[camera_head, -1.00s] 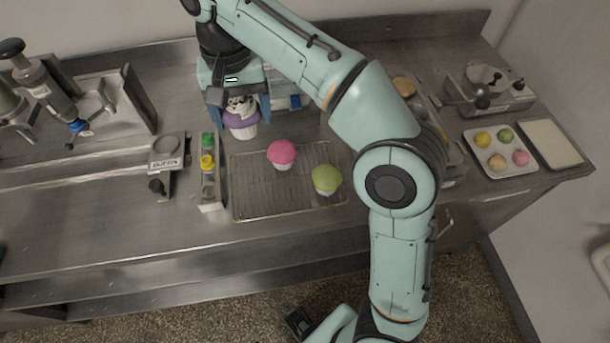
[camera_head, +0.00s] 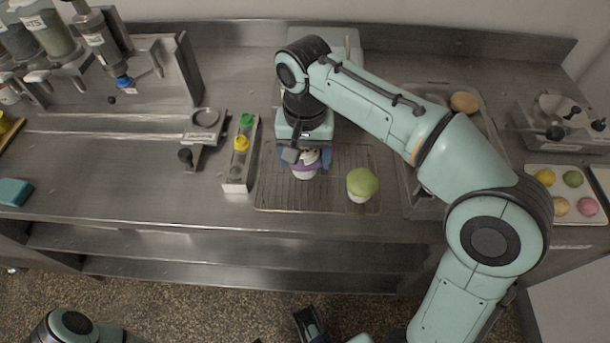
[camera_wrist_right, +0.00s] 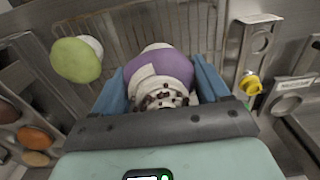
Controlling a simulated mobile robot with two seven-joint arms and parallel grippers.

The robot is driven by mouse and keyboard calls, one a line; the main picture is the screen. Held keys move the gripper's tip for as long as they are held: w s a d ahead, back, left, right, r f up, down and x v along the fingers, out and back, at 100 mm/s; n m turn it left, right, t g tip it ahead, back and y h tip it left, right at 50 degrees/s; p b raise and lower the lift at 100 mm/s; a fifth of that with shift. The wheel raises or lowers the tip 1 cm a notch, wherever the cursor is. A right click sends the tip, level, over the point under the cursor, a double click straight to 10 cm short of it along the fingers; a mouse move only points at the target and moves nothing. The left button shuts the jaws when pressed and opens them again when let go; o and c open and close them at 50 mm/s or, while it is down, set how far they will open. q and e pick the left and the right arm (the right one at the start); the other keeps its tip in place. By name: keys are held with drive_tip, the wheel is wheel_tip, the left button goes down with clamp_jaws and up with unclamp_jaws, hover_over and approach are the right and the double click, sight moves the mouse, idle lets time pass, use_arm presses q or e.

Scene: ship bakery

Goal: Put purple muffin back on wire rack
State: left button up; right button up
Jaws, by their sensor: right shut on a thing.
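The purple muffin (camera_head: 304,170), with a white cup and a pale, dark-flecked top, is held by my right gripper (camera_head: 305,157). The gripper is shut on it, and the muffin is between the blue fingers in the right wrist view (camera_wrist_right: 163,70). It is over the back left part of the wire rack (camera_head: 318,203) in the head view; I cannot tell if it touches the rack. A green muffin (camera_head: 362,184) sits on the rack to its right. The pink muffin is not visible now.
A holder with green- and yellow-capped bottles (camera_head: 240,155) stands just left of the rack. A metal tray (camera_head: 422,207) with bread is to its right. A small tray of colored balls (camera_head: 566,211) is farther right.

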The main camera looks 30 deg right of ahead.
sight(305, 150)
drive_tip(key=shift+f+b, duration=0.65)
drive_tip(key=shift+f, duration=2.2)
drive_tip(key=shift+f, duration=0.1)
drive_tip(key=o, duration=0.8)
wheel_tip(305, 150, up, 12)
drive_tip(key=p, duration=0.3)
